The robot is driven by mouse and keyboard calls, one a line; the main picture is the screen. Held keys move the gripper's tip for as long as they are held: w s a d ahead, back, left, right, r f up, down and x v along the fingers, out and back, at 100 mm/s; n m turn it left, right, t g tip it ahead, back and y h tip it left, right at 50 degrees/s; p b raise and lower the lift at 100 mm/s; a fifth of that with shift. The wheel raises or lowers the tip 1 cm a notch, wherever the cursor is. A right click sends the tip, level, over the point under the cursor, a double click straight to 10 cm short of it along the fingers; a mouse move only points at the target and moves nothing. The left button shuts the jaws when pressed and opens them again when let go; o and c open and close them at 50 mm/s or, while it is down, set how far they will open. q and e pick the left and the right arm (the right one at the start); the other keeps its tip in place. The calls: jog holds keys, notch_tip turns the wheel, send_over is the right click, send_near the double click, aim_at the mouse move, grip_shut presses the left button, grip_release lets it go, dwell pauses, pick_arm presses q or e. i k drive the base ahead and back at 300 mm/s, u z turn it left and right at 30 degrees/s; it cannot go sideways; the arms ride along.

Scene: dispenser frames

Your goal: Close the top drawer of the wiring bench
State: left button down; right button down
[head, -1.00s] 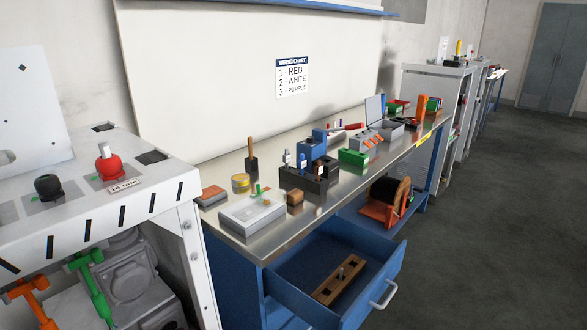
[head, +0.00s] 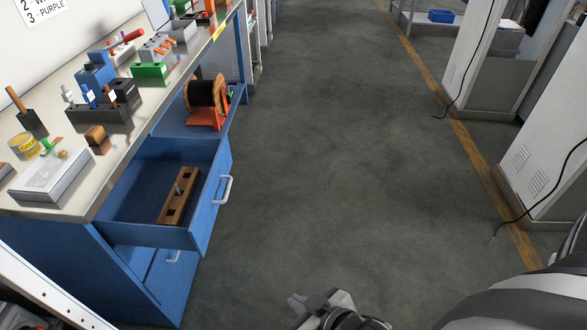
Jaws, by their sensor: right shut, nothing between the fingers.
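The wiring bench (head: 146,108) stands at the left, with a blue body and a metal top. Its top drawer (head: 208,205) is pulled out, with a light handle (head: 223,190) on its front. A wooden block with holes and a peg (head: 178,197) lies inside the drawer. A lower drawer with its own handle (head: 173,257) is below and looks closed. My right gripper (head: 298,302) is at the bottom of the view, shut and empty, over the floor and apart from the drawer. My left gripper is not in view.
The bench top holds a grey box (head: 50,180), a yellow tin (head: 24,146), a green box (head: 150,71) and other small items. A cable spool (head: 205,97) sits on the shelf beyond the drawer. White cabinets with cables (head: 545,165) stand right. The grey floor between is clear.

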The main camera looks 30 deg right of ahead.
aim_at(144, 208)
jog(key=z, duration=0.8)
jog(key=k, duration=1.25)
jog(key=u, duration=0.35)
jog(key=i, duration=1.75)
jog(key=z, duration=0.05)
